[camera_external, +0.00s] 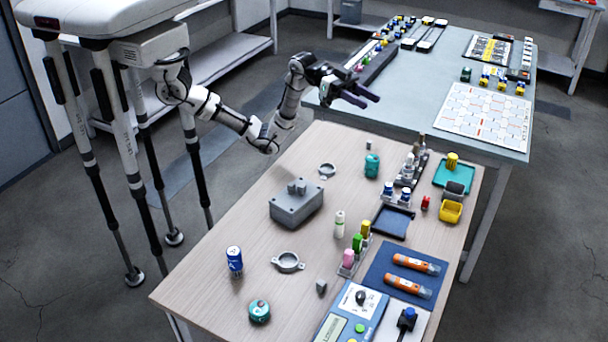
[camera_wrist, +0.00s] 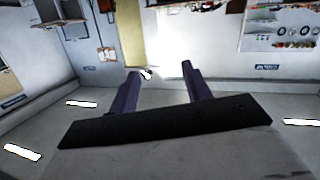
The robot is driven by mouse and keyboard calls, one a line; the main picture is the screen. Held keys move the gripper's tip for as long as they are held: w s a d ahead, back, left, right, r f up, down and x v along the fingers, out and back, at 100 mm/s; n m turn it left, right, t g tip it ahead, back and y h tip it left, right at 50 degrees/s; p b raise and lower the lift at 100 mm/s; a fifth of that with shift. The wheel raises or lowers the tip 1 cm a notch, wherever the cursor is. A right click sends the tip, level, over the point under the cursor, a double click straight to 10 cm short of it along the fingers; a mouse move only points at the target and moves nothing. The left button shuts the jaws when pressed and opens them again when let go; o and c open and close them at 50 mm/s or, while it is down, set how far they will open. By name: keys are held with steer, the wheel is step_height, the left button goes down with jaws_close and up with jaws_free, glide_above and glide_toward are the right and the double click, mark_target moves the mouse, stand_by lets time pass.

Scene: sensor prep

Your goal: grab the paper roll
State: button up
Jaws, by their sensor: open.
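No plain paper roll can be made out with certainty. A small white upright cylinder (camera_external: 339,224) stands near the middle of the wooden table in the external view and is the closest match. My gripper (camera_external: 367,100) is raised beyond the far end of that table, near the left edge of the grey table, well apart from the cylinder. In the wrist view my gripper (camera_wrist: 160,70) has its two dark purple fingers spread with nothing between them. The wrist view faces walls and shelves, with no roll visible.
The wooden table (camera_external: 205,280) also holds a grey box (camera_external: 296,206), a blue can (camera_external: 234,261), teal round containers (camera_external: 372,166), colored bottles (camera_external: 357,243) and a blue mat (camera_external: 383,262) with orange tubes. A grey table (camera_external: 415,100) with sorted parts stands behind.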

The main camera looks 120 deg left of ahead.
steer(key=d+f+m+g+b, duration=0.1)
steer(key=d+f+g, duration=0.25)
steer(key=f, duration=0.35)
steer(key=d+f+m+g, duration=0.1)
steer(key=d+f+g, duration=0.2)
steer(key=d+f, duration=0.25)
steer(key=m+g+y, duration=0.1)
steer(key=g+y, duration=0.1)
steer(key=g, duration=0.3)
glide_toward(342, 230)
steer(key=shift+x, duration=1.15)
steer(key=shift+p+x, duration=0.8)
steer(key=shift+x, duration=2.35)
steer(key=shift+a, duration=0.1)
steer(key=c, duration=1)
jaws_close()
steer(key=shift+r, duration=0.15)
